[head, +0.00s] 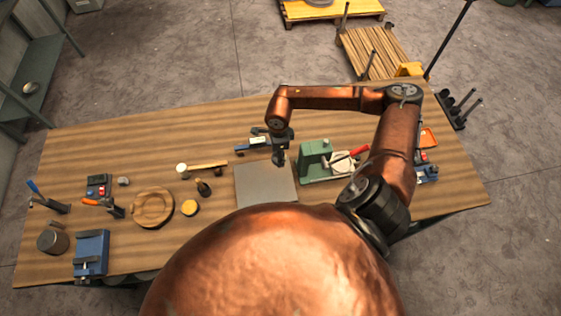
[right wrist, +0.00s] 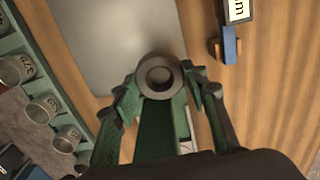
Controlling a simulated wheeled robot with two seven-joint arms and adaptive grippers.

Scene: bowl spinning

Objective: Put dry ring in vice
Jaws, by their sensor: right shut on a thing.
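My right gripper (head: 279,158) hangs low over the work table, at the far edge of the grey plate (head: 265,185). In the right wrist view the gripper (right wrist: 160,85) is shut on a small grey ring (right wrist: 149,67), its round opening facing the camera. The ring is too small to make out in the head view, and I cannot tell its dryness. A blue block with metal fittings (head: 91,252), which looks like a vice, stands at the table's near left corner, far from the gripper. My left gripper is not in view.
A green machine (head: 313,165) stands close to the right of the gripper. A dark device with a white label (head: 257,141) lies close to its left. A hammer (head: 207,165), a round wooden tray (head: 140,213) and small tools occupy the left half.

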